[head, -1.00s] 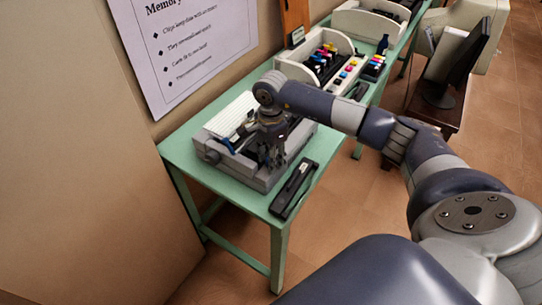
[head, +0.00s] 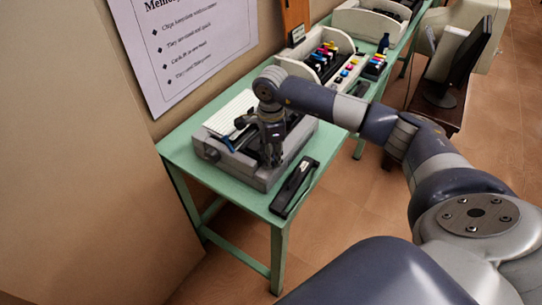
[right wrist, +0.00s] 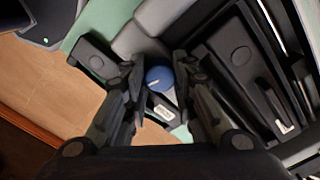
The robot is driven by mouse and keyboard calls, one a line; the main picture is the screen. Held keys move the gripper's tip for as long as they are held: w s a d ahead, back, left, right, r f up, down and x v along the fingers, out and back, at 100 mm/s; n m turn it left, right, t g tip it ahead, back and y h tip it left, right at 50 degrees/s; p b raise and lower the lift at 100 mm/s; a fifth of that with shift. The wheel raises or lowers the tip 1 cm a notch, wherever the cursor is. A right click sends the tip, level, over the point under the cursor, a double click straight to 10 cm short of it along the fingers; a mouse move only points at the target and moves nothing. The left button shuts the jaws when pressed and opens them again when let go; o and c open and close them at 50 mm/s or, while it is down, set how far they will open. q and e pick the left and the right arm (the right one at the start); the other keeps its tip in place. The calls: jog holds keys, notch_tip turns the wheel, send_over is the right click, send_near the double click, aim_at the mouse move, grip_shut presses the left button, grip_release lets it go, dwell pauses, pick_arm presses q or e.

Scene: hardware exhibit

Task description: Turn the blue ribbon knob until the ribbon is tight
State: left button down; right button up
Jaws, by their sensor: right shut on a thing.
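The grey printer (head: 262,177) stands on the near end of the green table, with paper (head: 232,112) at its back. The blue ribbon knob (right wrist: 159,78) shows in the right wrist view as a round blue cap with a pale mark. My right gripper (right wrist: 158,76) points down over the printer and is shut on the knob, one finger on each side. In the head view my right gripper (head: 272,158) hides the knob. My left gripper is in neither view.
A black stapler-like tool (head: 294,186) lies on the green table (head: 226,183) at the printer's right. Ink bottles and cartridges (head: 345,70) stand behind. A wall poster (head: 190,45) hangs at the left. A dark monitor (head: 468,65) stands at the right.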

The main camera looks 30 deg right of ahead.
jog(key=o, duration=0.8)
notch_tip(320, 180, up, 12)
jog(key=shift+r, duration=0.1)
dwell(0.5)
